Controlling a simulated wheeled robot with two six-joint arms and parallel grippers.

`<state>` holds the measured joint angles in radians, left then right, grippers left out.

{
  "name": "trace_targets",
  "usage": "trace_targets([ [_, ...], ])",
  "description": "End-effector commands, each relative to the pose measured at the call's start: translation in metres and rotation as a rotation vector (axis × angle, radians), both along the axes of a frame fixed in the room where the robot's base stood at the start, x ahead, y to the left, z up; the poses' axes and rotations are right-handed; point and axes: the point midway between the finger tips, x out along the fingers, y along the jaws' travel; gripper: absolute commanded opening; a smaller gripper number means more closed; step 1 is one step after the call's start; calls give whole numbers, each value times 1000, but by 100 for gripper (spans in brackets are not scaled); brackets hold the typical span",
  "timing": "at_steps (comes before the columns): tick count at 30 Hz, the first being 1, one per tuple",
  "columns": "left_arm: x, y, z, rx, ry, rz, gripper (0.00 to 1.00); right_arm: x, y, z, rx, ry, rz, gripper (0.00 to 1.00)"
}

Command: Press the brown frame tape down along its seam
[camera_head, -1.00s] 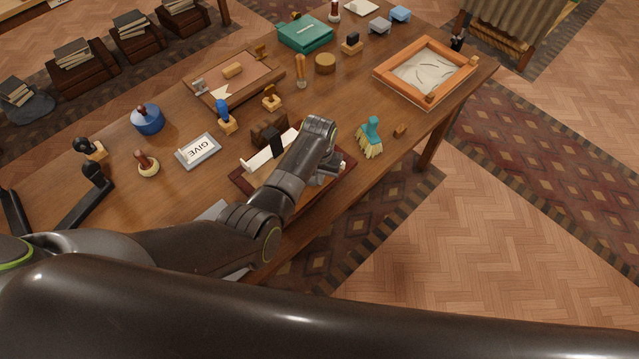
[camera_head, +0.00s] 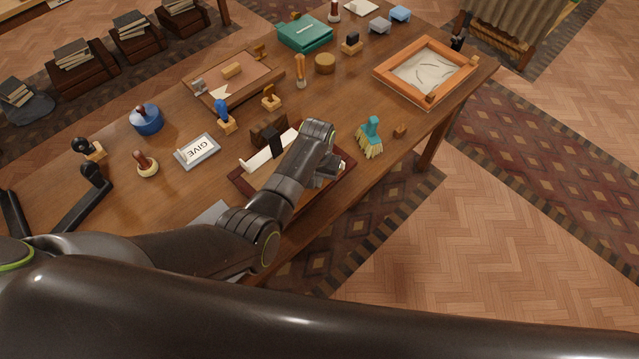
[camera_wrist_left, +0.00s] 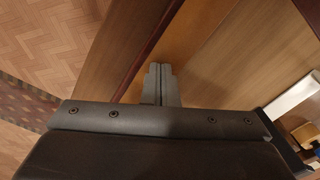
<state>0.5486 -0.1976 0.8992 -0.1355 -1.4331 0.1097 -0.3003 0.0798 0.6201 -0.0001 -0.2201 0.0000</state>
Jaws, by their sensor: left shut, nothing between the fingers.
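A dark red-brown framed board (camera_head: 237,176) lies near the front edge of the table. In the left wrist view its dark red rim (camera_wrist_left: 152,40) runs diagonally, with an orange-brown strip (camera_wrist_left: 188,40) beside it. This strip looks like the brown frame tape; I cannot make out its seam. My left gripper (camera_wrist_left: 160,70) is shut and empty, with its fingertips over the strip in that view. I cannot tell whether they touch it. In the head view my left arm hides part of the board and most of the gripper (camera_head: 328,172). My right gripper is not in view.
A white strip with a black band (camera_head: 272,145) lies on the board by a brown block. A GIVE plaque (camera_head: 198,151) and several stamps lie left and behind. An orange-framed sand tray (camera_head: 383,76) is at far right.

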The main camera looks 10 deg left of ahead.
Motion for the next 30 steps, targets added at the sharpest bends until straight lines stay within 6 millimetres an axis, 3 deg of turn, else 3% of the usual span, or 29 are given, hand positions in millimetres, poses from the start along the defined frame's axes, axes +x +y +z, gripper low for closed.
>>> trace_targets([
  [30,-6,4,16,1,2,0,0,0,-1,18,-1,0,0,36],
])
